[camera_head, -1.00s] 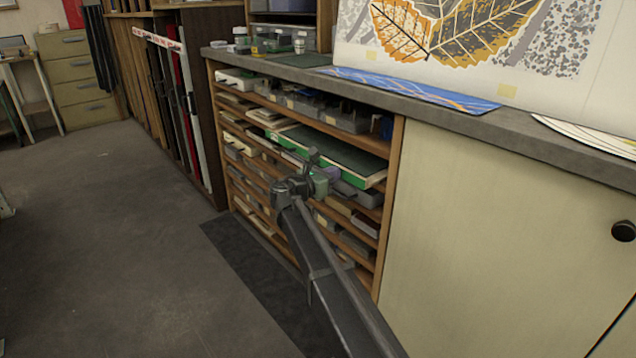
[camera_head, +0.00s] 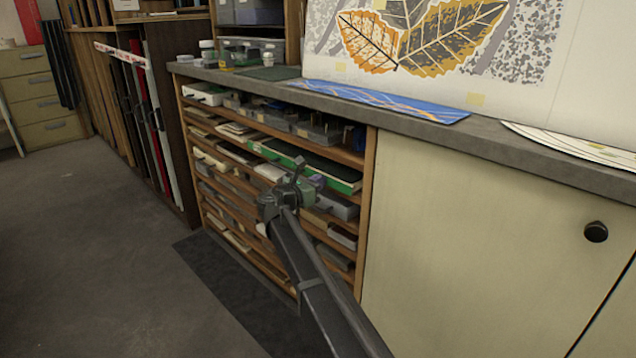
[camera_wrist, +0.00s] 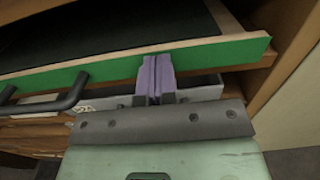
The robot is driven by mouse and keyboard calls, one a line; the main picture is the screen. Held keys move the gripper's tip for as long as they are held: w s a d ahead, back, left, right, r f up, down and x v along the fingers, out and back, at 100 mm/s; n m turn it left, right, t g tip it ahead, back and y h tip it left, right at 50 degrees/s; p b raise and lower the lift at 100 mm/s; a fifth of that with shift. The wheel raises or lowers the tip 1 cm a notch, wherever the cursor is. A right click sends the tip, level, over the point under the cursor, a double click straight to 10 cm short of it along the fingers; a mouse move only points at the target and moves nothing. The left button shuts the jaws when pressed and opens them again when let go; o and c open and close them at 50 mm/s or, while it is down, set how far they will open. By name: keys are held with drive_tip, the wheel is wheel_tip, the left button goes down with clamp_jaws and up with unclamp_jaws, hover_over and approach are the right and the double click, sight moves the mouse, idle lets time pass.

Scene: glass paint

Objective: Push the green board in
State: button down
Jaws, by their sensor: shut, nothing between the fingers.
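The green board (camera_head: 343,184) lies flat in an upper slot of the shelf rack, its green front edge facing out and its top dark. The wrist view shows the green front (camera_wrist: 215,52) across the picture, with a strip of dark top behind it. My gripper (camera_head: 318,182) is at the board's front edge.
The wooden shelf rack (camera_head: 369,200) holds several boxes and boards above and below the slot. Its right post borders a cream cabinet (camera_head: 470,240). A grey worktop (camera_head: 420,127) runs above. A black bar handle (camera_wrist: 68,100) shows at the wrist view's left. Floor at left is clear.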

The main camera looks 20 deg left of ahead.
drive_tip(key=v, duration=1.3)
drive_tip(key=shift+s+a, duration=0.25)
drive_tip(key=shift+s, duration=0.05)
